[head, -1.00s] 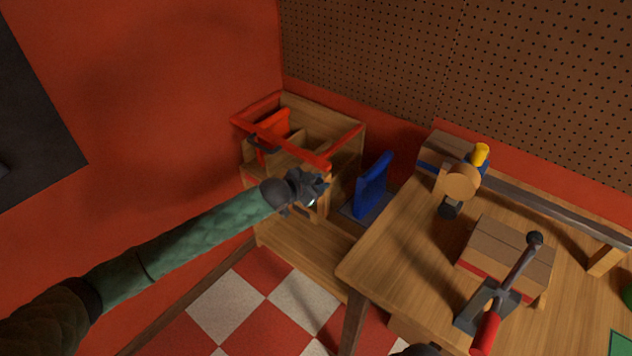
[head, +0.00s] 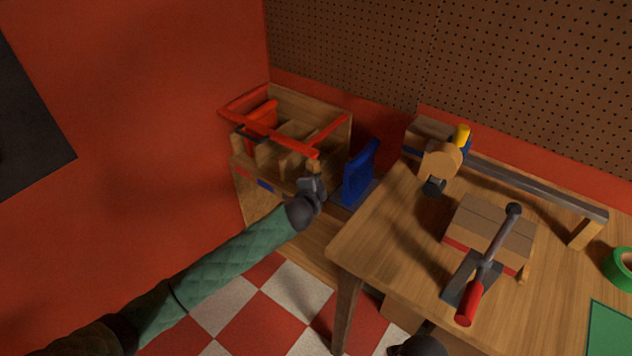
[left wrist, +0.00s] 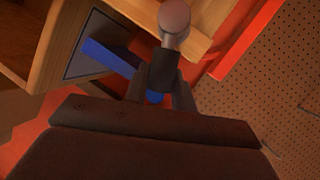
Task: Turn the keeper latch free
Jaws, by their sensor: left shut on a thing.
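The keeper latch looks like a blue bar (left wrist: 108,58) on a dark plate (left wrist: 85,42) fixed to the wooden box. It also shows as a small blue strip (head: 265,186) on the box's front face in the head view. My left gripper (head: 313,184) is at the box's front right corner. In the left wrist view its fingers (left wrist: 160,92) are shut around a dark neck below a pale rounded knob (left wrist: 174,17), at the bar's outer end. The fingers partly hide how the knob and bar join.
The wooden box has red rails (head: 290,140) on top. A blue upright piece (head: 360,175) stands just right of my left gripper. The workbench (head: 385,235) to the right carries a red-handled lever clamp (head: 470,300) and green tape (head: 620,265). A pegboard (head: 500,70) stands behind.

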